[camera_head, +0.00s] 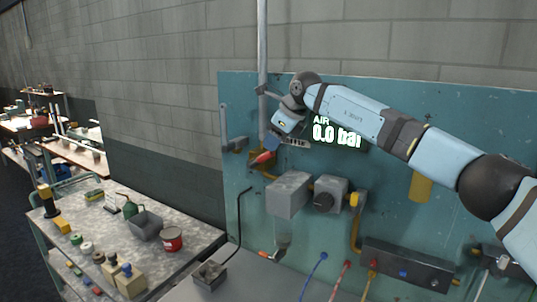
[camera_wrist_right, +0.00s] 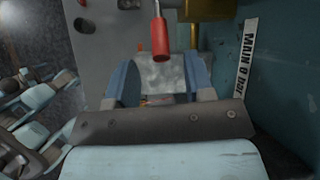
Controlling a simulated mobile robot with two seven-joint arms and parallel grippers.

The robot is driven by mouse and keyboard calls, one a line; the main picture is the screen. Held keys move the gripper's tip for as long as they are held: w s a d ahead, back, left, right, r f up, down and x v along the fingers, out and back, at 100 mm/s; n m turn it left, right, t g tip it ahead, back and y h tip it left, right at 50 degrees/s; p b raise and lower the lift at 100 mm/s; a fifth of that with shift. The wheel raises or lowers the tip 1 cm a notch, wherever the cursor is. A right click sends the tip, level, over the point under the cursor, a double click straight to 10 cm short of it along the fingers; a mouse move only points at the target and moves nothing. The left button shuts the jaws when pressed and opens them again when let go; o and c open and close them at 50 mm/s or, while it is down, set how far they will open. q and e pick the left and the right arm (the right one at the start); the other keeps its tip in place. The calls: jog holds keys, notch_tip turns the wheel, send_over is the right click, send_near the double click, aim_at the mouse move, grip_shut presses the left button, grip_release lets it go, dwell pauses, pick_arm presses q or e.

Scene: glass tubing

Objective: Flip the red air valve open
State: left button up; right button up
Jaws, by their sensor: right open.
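The red air valve handle (camera_head: 263,157) sticks out on the upper left part of the teal panel, pointing down and left in the head view. In the right wrist view the red grip (camera_wrist_right: 160,40) hangs on a thin metal stem at the top centre. My right gripper (camera_head: 276,139) is just above the handle in the head view. In the wrist view its blue fingers (camera_wrist_right: 160,80) are apart, with the grip's lower end near the gap between them. I cannot tell whether they touch it. My left gripper is not in view.
A display (camera_head: 337,134) on the panel reads AIR 0.0 bar. A "MAIN 8 bar" label (camera_wrist_right: 246,65) is right of the valve. A cluttered workbench (camera_head: 190,240) stands at left.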

jog(key=b+v, duration=0.1)
jog(key=v, duration=0.7)
jog(key=shift+r, duration=0.15)
